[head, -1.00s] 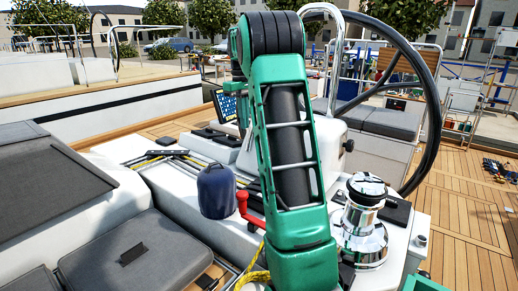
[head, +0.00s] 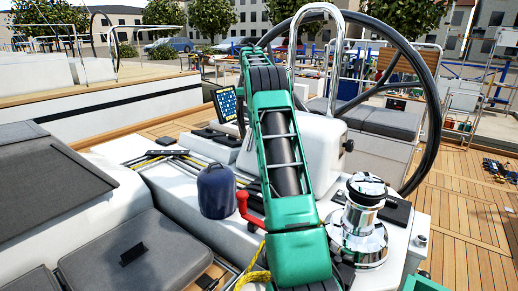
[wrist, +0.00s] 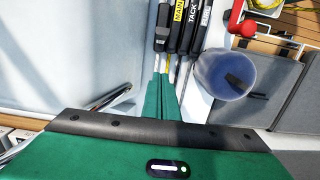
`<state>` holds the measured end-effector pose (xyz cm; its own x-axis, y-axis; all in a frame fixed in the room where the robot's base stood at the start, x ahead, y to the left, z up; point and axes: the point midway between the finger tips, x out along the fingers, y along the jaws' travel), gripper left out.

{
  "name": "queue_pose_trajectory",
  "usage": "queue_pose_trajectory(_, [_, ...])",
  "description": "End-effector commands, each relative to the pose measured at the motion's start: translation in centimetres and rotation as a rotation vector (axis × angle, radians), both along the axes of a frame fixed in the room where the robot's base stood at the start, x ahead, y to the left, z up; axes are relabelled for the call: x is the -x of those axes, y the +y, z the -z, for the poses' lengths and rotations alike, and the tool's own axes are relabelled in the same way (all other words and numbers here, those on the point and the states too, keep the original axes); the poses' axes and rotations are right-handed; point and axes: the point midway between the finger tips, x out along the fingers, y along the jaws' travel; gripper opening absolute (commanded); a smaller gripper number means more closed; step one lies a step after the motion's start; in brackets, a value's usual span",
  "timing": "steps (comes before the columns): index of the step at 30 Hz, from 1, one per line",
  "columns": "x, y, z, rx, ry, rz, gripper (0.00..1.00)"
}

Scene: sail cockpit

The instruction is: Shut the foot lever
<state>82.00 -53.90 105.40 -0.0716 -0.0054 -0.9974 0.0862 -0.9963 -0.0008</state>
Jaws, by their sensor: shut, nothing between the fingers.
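A row of black clutch levers shows at the top of the wrist view. One lever has a yellow MAIN label (wrist: 179,12) and the one to its right has a white TACK label (wrist: 194,14). Another black lever (wrist: 162,30) lies left of MAIN with no readable name. I cannot tell which one is the foot lever. My gripper (wrist: 167,78) is shut and empty, its green fingertips just below the near ends of the levers; contact cannot be judged. In the head view my own arm hides the gripper and most of the levers.
A navy covered drum (head: 216,190) stands beside a red handle (head: 246,207), right of the levers in the wrist view. A chrome winch (head: 362,215) and the black steering wheel (head: 434,100) stand right of my arm. Grey cushions (head: 133,250) lie at the left.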

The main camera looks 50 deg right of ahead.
Motion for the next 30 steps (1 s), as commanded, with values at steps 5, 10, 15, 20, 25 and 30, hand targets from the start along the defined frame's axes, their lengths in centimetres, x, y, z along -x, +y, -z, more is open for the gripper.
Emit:
queue_pose_trajectory(5, [0.0,0.0,0.0,0.000,0.000,0.000,0.00])
queue_pose_trajectory(10, [0.0,0.0,0.3,0.000,0.000,0.000,0.00])
queue_pose_trajectory(15, [0.2,0.1,2.1,-0.001,0.001,0.001,0.00])
queue_pose_trajectory(20, [0.4,0.1,5.0,-0.002,0.002,0.000,0.00])
queue_pose_trajectory(25, [0.7,0.0,8.3,-0.002,0.002,0.002,0.00])
queue_pose_trajectory(30, [1.8,-0.1,10.1,0.001,-0.001,0.002,0.00])
